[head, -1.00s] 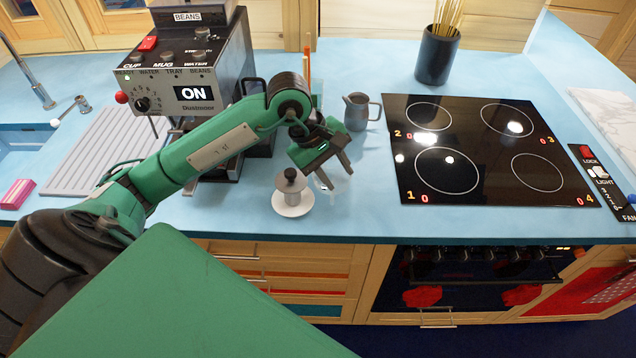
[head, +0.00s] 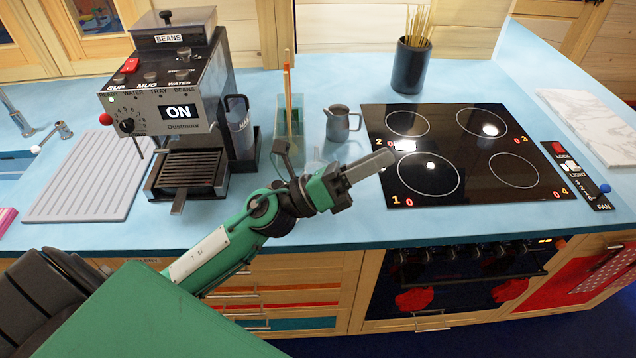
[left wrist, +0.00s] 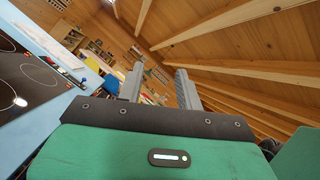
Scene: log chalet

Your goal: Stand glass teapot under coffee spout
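The coffee machine (head: 183,95) stands at the back left, its panel reading ON, with a slotted drip tray (head: 190,170) at its foot. I cannot make out its spout clearly. A faint clear glass shape (head: 317,158) shows just behind my left gripper, mostly hidden; I cannot tell whether it is the teapot. My left gripper (head: 384,160) is over the front of the counter, pointing right towards the hob. In the left wrist view its two fingers (left wrist: 159,76) stand apart with nothing between them. My right gripper is not in view.
A grey metal jug (head: 340,123) and a clear green-tinted holder (head: 289,125) with an upright stick stand behind my left arm. The black hob (head: 460,188) is right, with a black pot of sticks (head: 410,68) behind. A ribbed grey board (head: 85,180) lies left of the machine.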

